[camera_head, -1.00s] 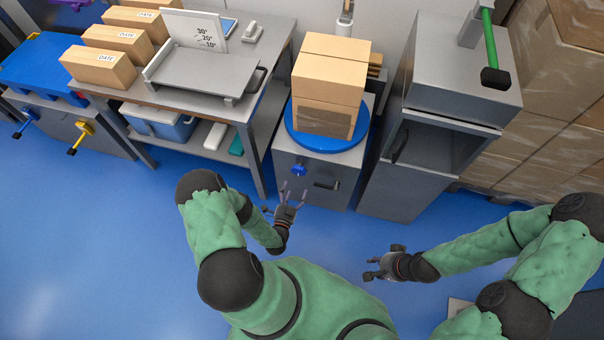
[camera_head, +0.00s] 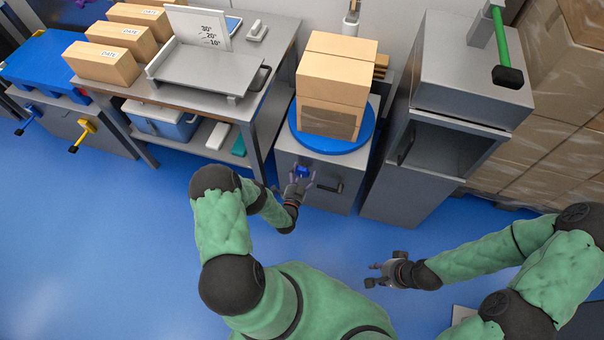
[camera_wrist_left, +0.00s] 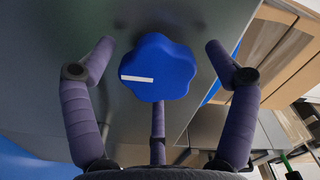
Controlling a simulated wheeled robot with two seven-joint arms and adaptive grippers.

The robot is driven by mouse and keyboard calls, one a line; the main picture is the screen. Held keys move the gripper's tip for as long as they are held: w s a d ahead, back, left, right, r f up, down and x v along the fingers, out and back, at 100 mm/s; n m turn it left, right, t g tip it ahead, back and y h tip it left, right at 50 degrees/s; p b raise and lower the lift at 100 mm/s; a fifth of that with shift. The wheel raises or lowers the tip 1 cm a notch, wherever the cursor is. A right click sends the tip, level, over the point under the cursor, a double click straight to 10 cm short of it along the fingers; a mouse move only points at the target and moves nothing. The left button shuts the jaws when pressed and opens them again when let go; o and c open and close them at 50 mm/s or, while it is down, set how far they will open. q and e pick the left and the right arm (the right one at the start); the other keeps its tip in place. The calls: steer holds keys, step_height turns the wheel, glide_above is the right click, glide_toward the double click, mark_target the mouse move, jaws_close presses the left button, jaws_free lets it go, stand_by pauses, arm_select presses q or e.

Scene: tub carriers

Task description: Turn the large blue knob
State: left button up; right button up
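The large blue knob (camera_head: 302,171) is on the front of a grey cabinet, below a blue turntable. In the left wrist view the lobed knob (camera_wrist_left: 158,66) shows a white line on its face, at the left and nearly level. My left gripper (camera_head: 298,180) is right in front of the knob. In the left wrist view its spread fingers (camera_wrist_left: 158,75) stand on both sides of the knob with gaps, and a third finger is below it. It is open and holds nothing. My right gripper (camera_head: 374,274) is over the floor at the right, away from the knob; its fingers look apart.
Stacked cardboard boxes (camera_head: 335,90) stand on the blue turntable (camera_head: 305,145). A black handle (camera_head: 329,187) is right of the knob. A grey cabinet (camera_head: 390,193) stands to the right, and a steel table (camera_head: 145,97) to the left. The blue floor in front is free.

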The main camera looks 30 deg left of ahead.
arm_select(q)
steer(key=c, duration=0.9)
steer(key=shift+c, duration=0.2)
steer(key=shift+w+r, duration=0.1)
